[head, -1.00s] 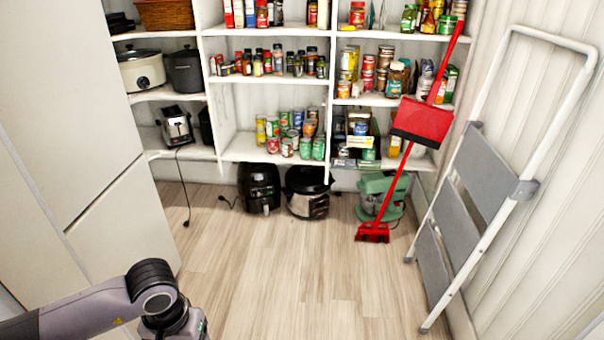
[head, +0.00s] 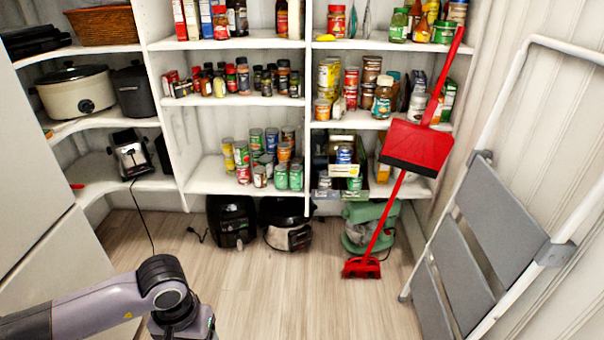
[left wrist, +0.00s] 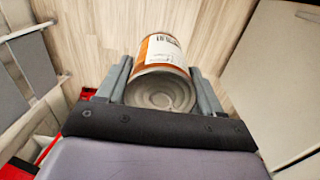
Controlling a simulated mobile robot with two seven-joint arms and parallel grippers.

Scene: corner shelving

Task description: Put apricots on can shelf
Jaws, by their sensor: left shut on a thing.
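In the left wrist view my left gripper (left wrist: 163,92) is shut on a can (left wrist: 160,62) with a white and orange label. The can's bare metal end faces the camera, and its label text is too small to read. In the head view my left arm comes in at the lower left; its gripper and the can are below the picture edge. The can shelf (head: 210,183) holds several cans (head: 265,155) in a group, with bare board to their left. My right gripper is not in view.
A black air fryer (head: 232,222) and a pressure cooker (head: 287,226) stand on the floor under the shelf. A green mixer (head: 368,225), a red broom and dustpan (head: 415,145) and a grey step ladder (head: 480,240) are on the right. The floor (head: 290,295) ahead is clear.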

